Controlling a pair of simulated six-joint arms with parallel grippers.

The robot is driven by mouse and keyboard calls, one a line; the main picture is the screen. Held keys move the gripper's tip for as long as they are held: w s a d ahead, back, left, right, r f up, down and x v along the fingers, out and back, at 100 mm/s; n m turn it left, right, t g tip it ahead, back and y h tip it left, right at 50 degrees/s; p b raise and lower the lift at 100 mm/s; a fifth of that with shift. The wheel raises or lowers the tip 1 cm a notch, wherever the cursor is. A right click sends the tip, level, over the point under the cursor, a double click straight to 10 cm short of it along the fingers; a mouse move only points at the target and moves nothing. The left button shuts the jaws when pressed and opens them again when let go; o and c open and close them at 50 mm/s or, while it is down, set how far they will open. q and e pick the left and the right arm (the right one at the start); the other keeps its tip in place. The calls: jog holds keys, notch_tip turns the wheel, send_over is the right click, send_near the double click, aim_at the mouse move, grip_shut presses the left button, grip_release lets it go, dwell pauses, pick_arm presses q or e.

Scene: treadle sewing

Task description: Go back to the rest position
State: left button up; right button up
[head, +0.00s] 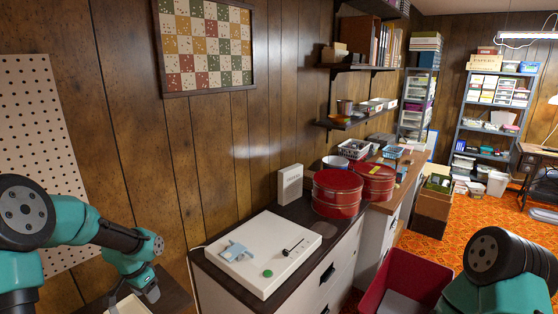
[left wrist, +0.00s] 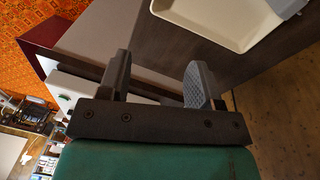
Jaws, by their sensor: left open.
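My left gripper (head: 150,292) is at the lower left of the head view, at the end of my teal and black left arm, pointing down over a dark surface beside a pale tray (head: 128,305). In the left wrist view, my left gripper (left wrist: 157,78) has its two dark fingers spread apart with nothing between them. The pale tray (left wrist: 210,22) shows there at the upper right, apart from the fingers. My right arm shows at the lower right of the head view, but its gripper is out of frame.
A white box (head: 262,255) with a light-blue piece, a lever and a green button lies on the dark-topped cabinet. Red round tins (head: 337,193) stand behind it. A red bin (head: 405,275) stands on the orange carpet (head: 440,258). A pegboard (head: 42,140) hangs at left.

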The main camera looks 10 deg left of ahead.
pick_arm(q)
jog(key=s+d+f+n+h, duration=0.1)
jog(key=s+d+f+n, duration=0.15)
jog(key=d+f, duration=0.45)
jog(key=s+d+f+n+h, duration=0.1)
jog(key=s+d+f, duration=0.2)
jog(key=d+f, duration=0.45)
jog(key=s+d+f+n, duration=0.2)
jog(key=s+d+f, duration=0.5)
jog(key=s+d, duration=0.3)
jog(key=shift+s+f, duration=0.35)
jog(key=shift+s, duration=0.6)
